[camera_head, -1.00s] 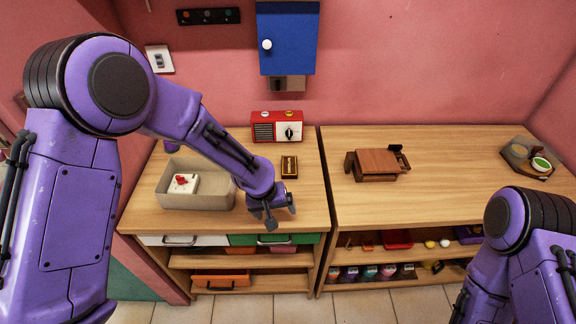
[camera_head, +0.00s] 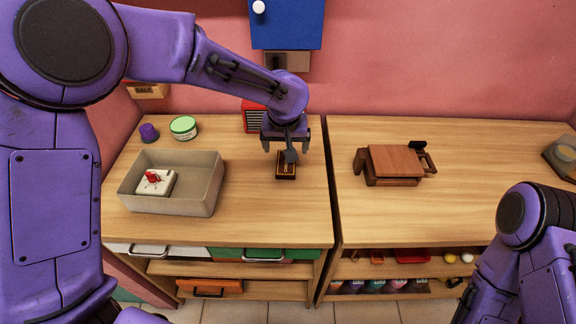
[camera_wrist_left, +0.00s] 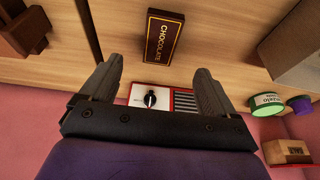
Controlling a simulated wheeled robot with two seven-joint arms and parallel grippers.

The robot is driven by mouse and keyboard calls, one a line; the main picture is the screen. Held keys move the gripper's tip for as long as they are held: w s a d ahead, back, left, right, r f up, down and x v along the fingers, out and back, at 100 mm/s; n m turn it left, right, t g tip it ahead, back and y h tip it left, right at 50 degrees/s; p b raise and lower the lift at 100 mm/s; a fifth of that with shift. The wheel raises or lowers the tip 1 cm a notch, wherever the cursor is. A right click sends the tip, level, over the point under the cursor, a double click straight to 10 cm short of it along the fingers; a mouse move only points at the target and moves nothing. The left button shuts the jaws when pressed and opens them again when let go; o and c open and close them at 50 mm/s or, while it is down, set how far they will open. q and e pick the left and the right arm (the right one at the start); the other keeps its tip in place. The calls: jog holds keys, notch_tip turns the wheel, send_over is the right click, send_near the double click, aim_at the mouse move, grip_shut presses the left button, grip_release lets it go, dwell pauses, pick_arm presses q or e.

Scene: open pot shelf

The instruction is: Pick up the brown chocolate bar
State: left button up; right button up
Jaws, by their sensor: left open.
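The brown chocolate bar (camera_head: 286,170) lies flat on the left wooden counter, in front of the red radio. In the left wrist view the bar (camera_wrist_left: 163,37) shows its gold border and the word CHOCOLATE, beyond the fingertips and between their lines. My left gripper (camera_head: 287,146) is above the counter at the bar's far end, pointing down, and partly covers that end. Its two fingers stand apart with nothing between them, as the left wrist view (camera_wrist_left: 157,75) also shows. My right arm is at the lower right of the head view; its gripper is out of sight.
The red radio (camera_head: 253,117) stands behind the bar, close to my left gripper. A grey bin (camera_head: 207,187) holding a white block with a red top stands to the left. A green-lidded tub (camera_head: 184,127) and purple item (camera_head: 149,132) stand behind it. Counter around the bar is clear.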

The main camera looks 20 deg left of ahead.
aim_at(286, 164)
pick_arm(q)
jog(key=p+x, duration=0.1)
jog(key=x, duration=0.8)
jog(key=shift+w+a+f+p, duration=0.2)
jog(key=shift+w+p, duration=0.05)
jog(key=shift+p, duration=0.1)
jog(key=shift+w+f, duration=0.15)
jog(key=shift+f, duration=0.05)
jog(key=shift+r, duration=0.1)
jog(key=c, duration=1.2)
